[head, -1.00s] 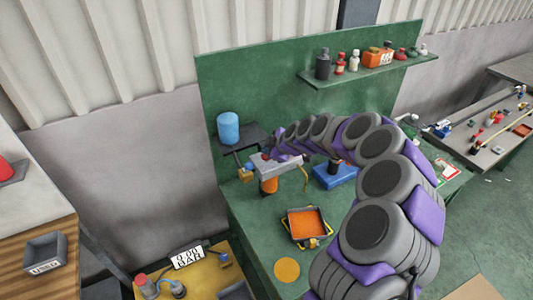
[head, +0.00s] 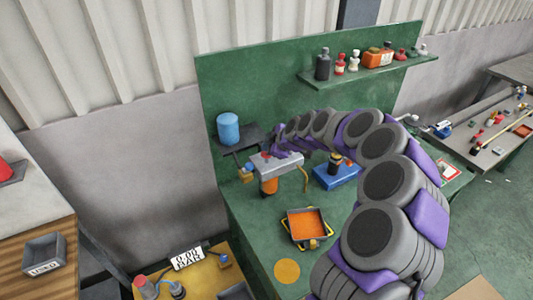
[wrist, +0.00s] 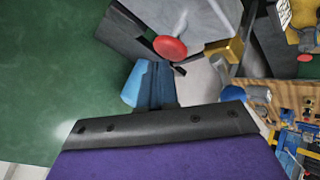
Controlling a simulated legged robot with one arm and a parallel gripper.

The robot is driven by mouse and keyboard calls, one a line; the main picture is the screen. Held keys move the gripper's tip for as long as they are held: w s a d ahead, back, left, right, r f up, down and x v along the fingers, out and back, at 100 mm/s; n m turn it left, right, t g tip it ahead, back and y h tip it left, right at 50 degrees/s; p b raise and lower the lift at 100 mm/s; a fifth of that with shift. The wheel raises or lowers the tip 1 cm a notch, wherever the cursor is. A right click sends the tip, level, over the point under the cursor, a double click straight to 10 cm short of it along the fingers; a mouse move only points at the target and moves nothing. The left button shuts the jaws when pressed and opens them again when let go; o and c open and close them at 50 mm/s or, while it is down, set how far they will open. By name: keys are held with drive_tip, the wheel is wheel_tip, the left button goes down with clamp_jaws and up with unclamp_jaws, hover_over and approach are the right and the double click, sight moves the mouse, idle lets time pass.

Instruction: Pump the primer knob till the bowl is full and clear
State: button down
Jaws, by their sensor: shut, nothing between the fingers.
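The filter unit has a grey head (head: 281,166) with an orange bowl (head: 268,186) hanging under it, on the green bench. The bowl looks orange; its fill level and any bubbles cannot be made out. The round red primer knob (wrist: 170,48) shows clearly in the wrist view, in front of the light grey head (wrist: 197,18). In the head view, red also shows on top of the head, partly covered by my arm's end. My gripper (wrist: 158,66) is shut and empty, close to the knob; a small gap seems to separate them, but contact is unclear.
A blue tank (head: 228,129) stands on a dark shelf left of the filter. A blue block with a dark cylinder (head: 335,165) sits to the right, under my arm. An orange-lined tray (head: 306,223) and a yellow disc (head: 287,271) lie in front.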

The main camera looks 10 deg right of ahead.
drive_tip(key=shift+r, duration=0.4)
drive_tip(key=shift+r+b, duration=0.3)
drive_tip(key=shift+r, duration=2.3)
